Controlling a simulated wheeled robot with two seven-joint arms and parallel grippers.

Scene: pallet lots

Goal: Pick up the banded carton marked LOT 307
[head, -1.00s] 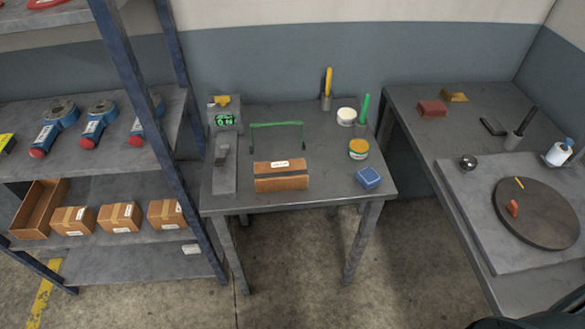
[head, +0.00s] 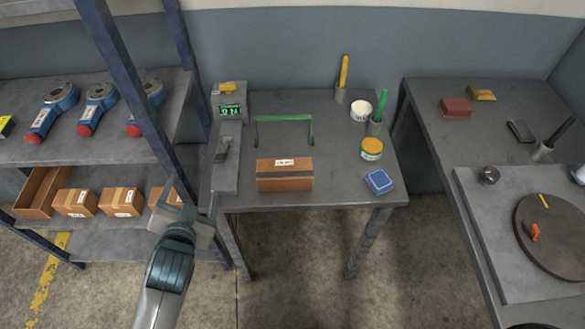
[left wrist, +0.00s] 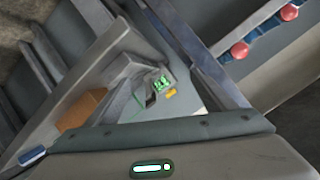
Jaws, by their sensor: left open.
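A long brown carton (head: 285,180) with a white label on top lies near the front of the middle table; the label is too small to read. It also shows in the left wrist view (left wrist: 82,108). Smaller taped cartons stand on the lower shelf: one at left (head: 75,203), one in the middle (head: 122,203), and one at right, partly hidden behind my left gripper. Their label text is also unreadable. My left gripper (head: 188,199) is open and empty, in front of the shelf post, left of and lower in the picture than the long carton. My right gripper is not in view.
The middle table (head: 340,190) also holds a scale with a green display (head: 230,111), a green handle frame (head: 284,119), a yellow-lidded jar (head: 371,148) and a blue block (head: 379,182). The shelf post (head: 130,85) stands between shelf and table. An open box (head: 42,190) sits at left.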

